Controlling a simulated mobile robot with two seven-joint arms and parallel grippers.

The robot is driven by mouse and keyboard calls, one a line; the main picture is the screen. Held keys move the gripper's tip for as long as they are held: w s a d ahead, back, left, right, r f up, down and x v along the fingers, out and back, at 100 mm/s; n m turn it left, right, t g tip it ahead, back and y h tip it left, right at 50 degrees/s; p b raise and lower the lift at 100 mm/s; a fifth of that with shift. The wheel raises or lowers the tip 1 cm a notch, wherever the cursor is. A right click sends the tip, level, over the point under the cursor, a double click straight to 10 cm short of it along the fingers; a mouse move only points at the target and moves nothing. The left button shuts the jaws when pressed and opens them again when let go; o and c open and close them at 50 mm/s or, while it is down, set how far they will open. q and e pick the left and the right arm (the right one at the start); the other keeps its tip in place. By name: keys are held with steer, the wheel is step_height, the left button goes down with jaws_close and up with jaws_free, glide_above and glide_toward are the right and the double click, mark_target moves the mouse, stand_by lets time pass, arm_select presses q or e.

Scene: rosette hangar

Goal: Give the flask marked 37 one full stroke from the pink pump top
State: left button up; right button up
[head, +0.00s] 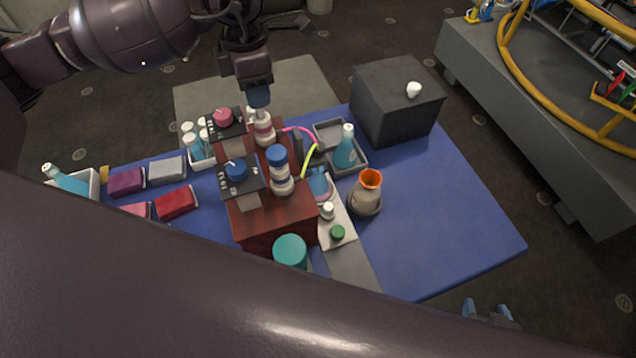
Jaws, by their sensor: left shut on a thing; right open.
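A dark red wooden stand (272,222) on the blue mat holds two pump tops. The rear one (264,130) has a pink tube (301,130); the front one has a blue cap (277,155) and a yellow-green tube (307,160). My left gripper (258,97) is directly above the rear pump top and shut on its upper end, which the fingers mostly hide. A flask with bluish liquid (320,186) stands right of the stand, near the tube ends; no number is readable. My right gripper (488,312) is open and empty at the bottom right, beyond the mat.
A spray bottle (346,150), an orange-rimmed jar (369,185), a teal-topped container (290,250) and a dark box (397,100) stand around. The mat's right part (450,220) is clear. My arm hides the front.

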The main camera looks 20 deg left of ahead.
arm_select(q)
steer(key=shift+f, duration=0.35)
steer(key=shift+f+b, duration=0.45)
steer(key=o, duration=0.7)
stand_by(0.3)
steer(key=shift+r, duration=0.15)
steer(key=shift+r, duration=0.25)
steer(key=shift+r+p, duration=1.7)
steer(key=shift+r, duration=1.45)
